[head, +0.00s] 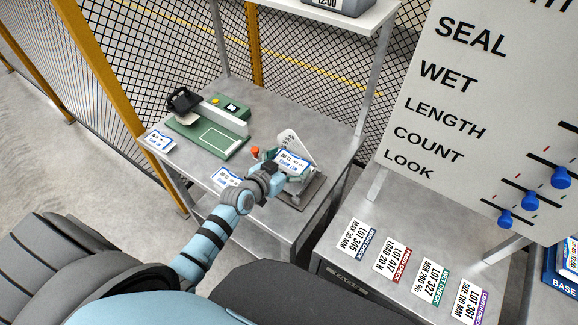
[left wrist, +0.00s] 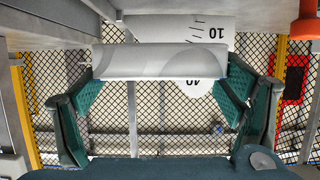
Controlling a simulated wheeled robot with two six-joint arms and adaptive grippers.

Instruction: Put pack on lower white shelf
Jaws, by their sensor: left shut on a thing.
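My left gripper (head: 279,172) is shut on a white pack with blue print (head: 293,161), at the gauge stand on the right part of the grey bench. In the left wrist view its green finger pads (left wrist: 162,90) are on both sides of a pale, rounded shape (left wrist: 160,62), likely the pack seen edge-on. Whether the pack touches the stand, I cannot tell. Two similar packs lie on the bench, one at the left edge (head: 160,140) and one near the front (head: 227,177). A white shelf (head: 345,20) crosses above the bench; only one shows. My right gripper is out of view.
A green sealing device (head: 208,138) stands on the bench (head: 285,105), and an orange knob (head: 255,152) is near my gripper. The shelf bears a grey clock box (head: 338,4). Shelf posts and mesh fence surround the bench. A sign board (head: 480,110) and lot cards (head: 397,263) are at the right.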

